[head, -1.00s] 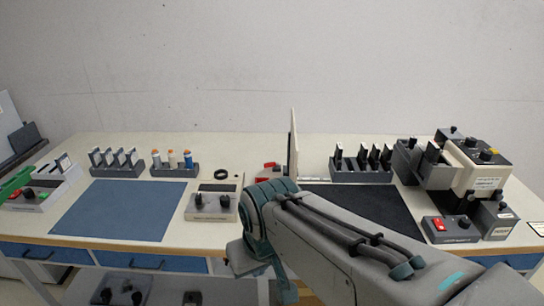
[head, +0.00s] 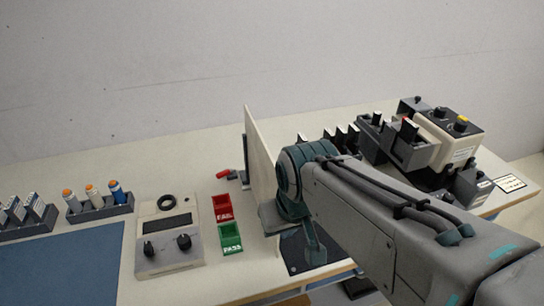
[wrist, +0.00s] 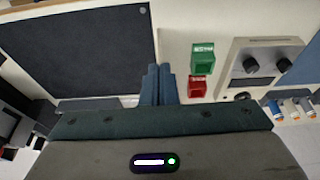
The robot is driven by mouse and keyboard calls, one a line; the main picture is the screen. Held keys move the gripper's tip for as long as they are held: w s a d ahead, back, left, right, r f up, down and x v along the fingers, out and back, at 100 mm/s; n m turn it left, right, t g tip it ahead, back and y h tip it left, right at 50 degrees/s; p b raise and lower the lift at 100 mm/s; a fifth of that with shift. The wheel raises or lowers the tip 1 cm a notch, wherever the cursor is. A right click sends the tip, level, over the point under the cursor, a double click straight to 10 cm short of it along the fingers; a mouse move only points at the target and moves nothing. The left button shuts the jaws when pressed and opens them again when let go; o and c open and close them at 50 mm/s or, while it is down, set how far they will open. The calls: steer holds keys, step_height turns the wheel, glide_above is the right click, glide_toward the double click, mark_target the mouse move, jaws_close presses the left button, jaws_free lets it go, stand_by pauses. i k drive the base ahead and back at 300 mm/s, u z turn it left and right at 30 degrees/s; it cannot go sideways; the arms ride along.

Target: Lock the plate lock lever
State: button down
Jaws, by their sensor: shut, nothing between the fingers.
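A small red-handled part (head: 224,174), which looks like the lever, lies on the bench at the left foot of an upright pale panel (head: 259,160). Its handle points left; I cannot tell whether it is locked. I cannot make it out in the wrist view. My gripper (wrist: 158,85) shows in the wrist view with its two blue-grey fingers together and empty, between the dark mat and the small trays. In the head view, my arm covers the bench right of the panel, and the gripper end hangs low above the dark mat, partly hidden.
A red FAIL tray (head: 222,208) and a green PASS tray (head: 231,239) sit left of the panel. A knobbed box (head: 169,255) and a vial rack (head: 100,208) stand farther left. Grey and cream devices (head: 450,140) crowd the right. The dark mat (wrist: 75,50) is bare in the wrist view.

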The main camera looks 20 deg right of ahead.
mark_target(230, 171)
steer(key=z, duration=0.75)
steer(key=k, duration=0.85)
steer(key=u, duration=0.75)
steer(key=i, duration=1)
